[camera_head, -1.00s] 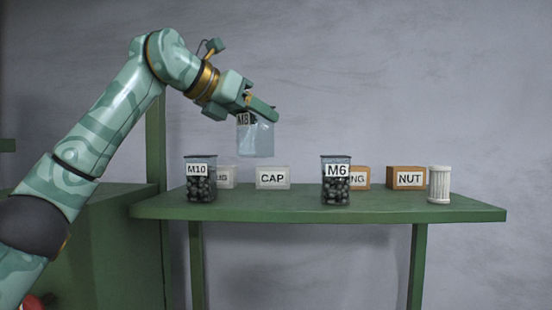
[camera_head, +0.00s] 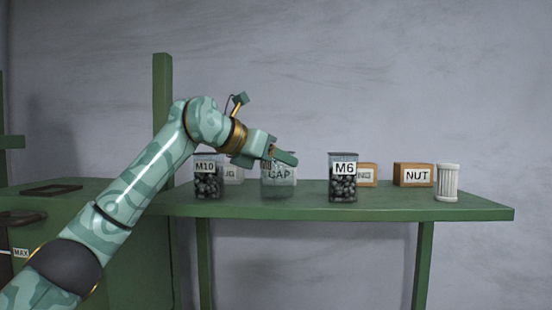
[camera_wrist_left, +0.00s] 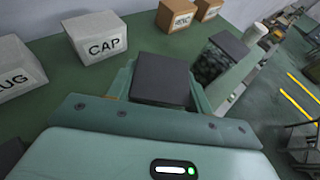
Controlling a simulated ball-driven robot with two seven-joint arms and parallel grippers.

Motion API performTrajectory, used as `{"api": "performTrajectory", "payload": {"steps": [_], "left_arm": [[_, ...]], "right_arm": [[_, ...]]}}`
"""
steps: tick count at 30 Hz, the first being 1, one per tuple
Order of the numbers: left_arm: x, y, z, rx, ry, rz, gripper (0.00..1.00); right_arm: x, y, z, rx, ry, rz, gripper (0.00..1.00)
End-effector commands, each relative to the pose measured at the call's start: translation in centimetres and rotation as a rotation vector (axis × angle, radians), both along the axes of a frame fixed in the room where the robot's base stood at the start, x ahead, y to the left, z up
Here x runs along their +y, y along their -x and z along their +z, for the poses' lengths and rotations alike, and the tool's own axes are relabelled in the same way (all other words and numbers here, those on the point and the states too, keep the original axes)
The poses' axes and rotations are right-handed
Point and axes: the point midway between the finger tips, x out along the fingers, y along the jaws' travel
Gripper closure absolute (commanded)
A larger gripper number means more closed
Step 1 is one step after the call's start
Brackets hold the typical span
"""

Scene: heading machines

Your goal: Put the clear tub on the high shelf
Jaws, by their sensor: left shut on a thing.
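The clear tub (camera_head: 277,186) is see-through and looks empty. It hangs upright in my left gripper (camera_head: 281,156), which is shut on its top. The tub is low over the high shelf (camera_head: 300,209), between the M10 tub and the M6 tub and in front of the CAP box. I cannot tell whether its base touches the shelf. In the left wrist view its dark lid (camera_wrist_left: 160,79) sits between my fingers; its sides are hidden there. My right gripper is not in view.
The M10 tub (camera_head: 208,184) and M6 tub (camera_head: 343,187) hold dark balls. Behind stand the CAP box (camera_wrist_left: 96,38), a partly hidden UG box (camera_head: 234,175), a brown box (camera_head: 368,175) and the NUT box (camera_head: 414,174). A white ribbed cylinder (camera_head: 447,183) stands right.

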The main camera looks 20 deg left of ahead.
Motion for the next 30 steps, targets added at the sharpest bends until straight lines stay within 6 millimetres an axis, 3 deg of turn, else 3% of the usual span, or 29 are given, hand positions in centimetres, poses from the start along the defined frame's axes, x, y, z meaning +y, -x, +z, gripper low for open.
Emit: {"api": "performTrajectory", "payload": {"steps": [2, 3, 5, 17, 30], "left_arm": [[0.0, 0.0, -0.2, -0.002, 0.000, 0.000, 0.85], [0.0, 0.0, -0.3, 0.000, 0.000, 0.000, 0.44], [0.0, 0.0, -0.3, 0.001, 0.000, 0.000, 0.27], [0.3, 0.5, 0.3, -0.001, 0.000, 0.001, 0.27], [4.6, 8.1, 3.9, -0.001, -0.001, 0.003, 0.27]], "right_arm": [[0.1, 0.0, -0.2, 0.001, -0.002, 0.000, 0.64], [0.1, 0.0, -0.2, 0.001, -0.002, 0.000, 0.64], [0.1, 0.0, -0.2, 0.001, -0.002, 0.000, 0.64], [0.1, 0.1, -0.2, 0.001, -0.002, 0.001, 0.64], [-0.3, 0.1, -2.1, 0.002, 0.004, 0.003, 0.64]]}}
